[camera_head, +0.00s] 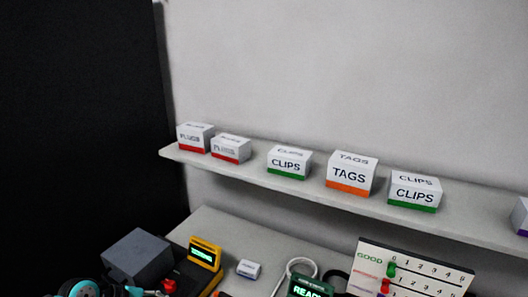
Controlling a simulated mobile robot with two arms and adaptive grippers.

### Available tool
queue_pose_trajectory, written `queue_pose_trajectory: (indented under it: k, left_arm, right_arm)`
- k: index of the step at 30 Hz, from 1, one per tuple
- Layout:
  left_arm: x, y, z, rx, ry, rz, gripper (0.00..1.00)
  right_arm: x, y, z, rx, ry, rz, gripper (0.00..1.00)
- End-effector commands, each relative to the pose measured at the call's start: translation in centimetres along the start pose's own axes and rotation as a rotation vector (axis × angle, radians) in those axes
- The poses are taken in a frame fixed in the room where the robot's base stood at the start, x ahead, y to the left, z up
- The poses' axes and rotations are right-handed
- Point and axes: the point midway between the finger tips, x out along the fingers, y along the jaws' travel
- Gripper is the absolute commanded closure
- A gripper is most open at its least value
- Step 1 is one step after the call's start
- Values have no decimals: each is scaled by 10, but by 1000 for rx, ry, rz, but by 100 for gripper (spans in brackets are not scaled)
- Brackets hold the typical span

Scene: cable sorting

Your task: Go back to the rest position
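No right arm shows. The frame does not show whether anything is held.
A wall shelf (320,192) carries several labelled boxes, including CLIPS (289,163) and TAGS (351,174). Below, on the worktop (235,232), are a grey block (139,257), a yellow device (205,254), a small white box (248,269), a READY display (310,288) and a GOOD counter board (420,275).

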Motion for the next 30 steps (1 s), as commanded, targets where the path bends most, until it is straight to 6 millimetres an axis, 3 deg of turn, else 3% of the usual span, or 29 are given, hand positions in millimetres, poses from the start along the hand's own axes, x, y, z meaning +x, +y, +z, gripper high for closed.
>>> queue_pose_trajectory:
  k: [4,6,10,13,18,30]
  left_arm:
    - [42,-66,62,361,-75,-111,100]
    - [57,-104,100,624,-108,-152,100]
    - [60,-149,142,1060,-79,-199,100]
    - [51,-166,151,1260,-21,-243,100]
    - [29,-183,151,1450,69,-342,100]
    - [-39,-223,131,1607,189,-650,100]
  right_arm:
    - [0,0,0,0,0,0,60]
    - [0,0,0,0,0,0,60]
    - [0,-1,-1,0,1,-1,60]
    - [0,-1,-1,0,1,-1,60]
    - [0,0,0,0,0,0,60]
    - [0,0,0,0,0,0,60]
